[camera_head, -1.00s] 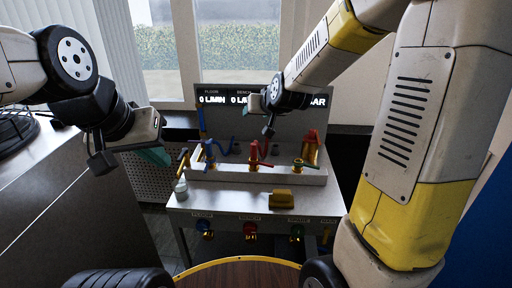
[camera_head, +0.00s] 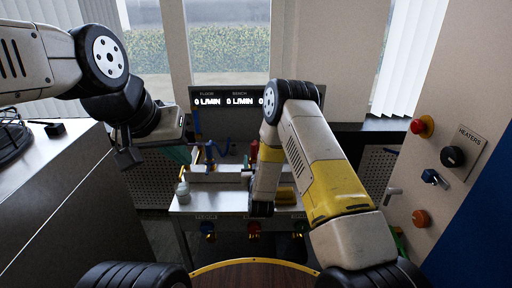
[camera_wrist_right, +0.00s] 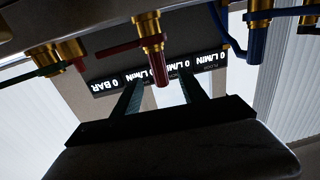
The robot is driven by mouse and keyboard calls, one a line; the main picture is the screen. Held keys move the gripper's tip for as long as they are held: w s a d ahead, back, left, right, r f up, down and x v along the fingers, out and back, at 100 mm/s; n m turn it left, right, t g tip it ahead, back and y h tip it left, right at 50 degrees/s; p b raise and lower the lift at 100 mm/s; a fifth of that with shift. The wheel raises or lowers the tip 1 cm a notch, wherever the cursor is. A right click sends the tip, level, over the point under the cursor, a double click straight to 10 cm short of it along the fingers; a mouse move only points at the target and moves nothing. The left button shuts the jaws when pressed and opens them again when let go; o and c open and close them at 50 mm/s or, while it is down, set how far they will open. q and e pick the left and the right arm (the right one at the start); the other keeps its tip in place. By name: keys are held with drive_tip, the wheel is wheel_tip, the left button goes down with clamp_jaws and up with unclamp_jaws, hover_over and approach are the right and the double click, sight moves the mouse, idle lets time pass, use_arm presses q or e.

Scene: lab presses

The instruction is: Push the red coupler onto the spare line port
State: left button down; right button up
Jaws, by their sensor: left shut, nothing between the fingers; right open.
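In the right wrist view, which is turned over, a red-ended piece on a brass fitting (camera_wrist_right: 152,45) is at the centre. My right gripper (camera_wrist_right: 160,80) is open there, its two dark fingers apart and the red end showing between them. I cannot tell touch or depth, or which piece is the red coupler or the spare line port. In the head view a bit of red (camera_head: 254,150) shows on the bench rack, beside my right forearm, which hides my right gripper and much of the rack. My left gripper (camera_head: 178,153) is shut and empty, left of the rack.
A blue-ended fitting (camera_wrist_right: 256,35) flanks the red one. A heater panel (camera_head: 455,190) stands at right.

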sight(254, 153)
drive_tip(key=w, duration=0.7)
drive_tip(key=shift+w+a+f, duration=0.15)
drive_tip(key=shift+w+a, duration=0.05)
drive_tip(key=shift+c, duration=0.2)
clamp_jaws()
